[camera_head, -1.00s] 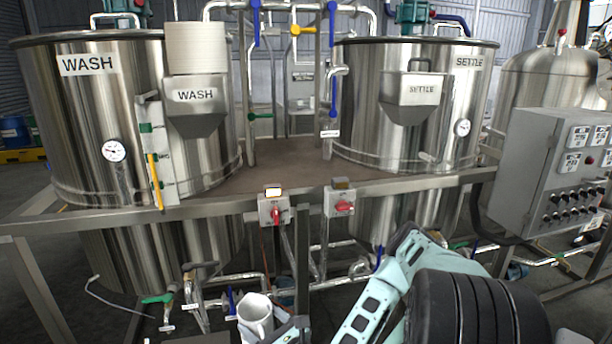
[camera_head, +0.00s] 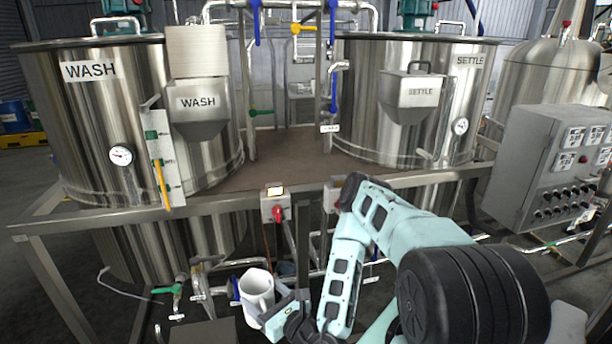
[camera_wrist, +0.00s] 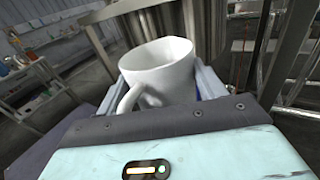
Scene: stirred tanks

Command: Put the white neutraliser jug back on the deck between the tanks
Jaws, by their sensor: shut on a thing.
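The white neutraliser jug (camera_head: 257,294) is in my gripper (camera_head: 284,308), low in front of the frame and below the deck edge. In the wrist view the jug (camera_wrist: 165,75) sits between the two fingers of my gripper (camera_wrist: 168,88), with its open rim up and its handle to the left. The gripper is shut on it. The brown deck (camera_head: 275,168) between the WASH tank (camera_head: 85,135) on the left and the SETTLE tank (camera_head: 365,95) on the right is bare in its front and middle part.
Pipes and valves with blue handles (camera_head: 333,95) stand at the deck's back. A grey control panel (camera_head: 555,165) stands at right. Pipework with a green-handled valve (camera_head: 168,290) lies below the deck.

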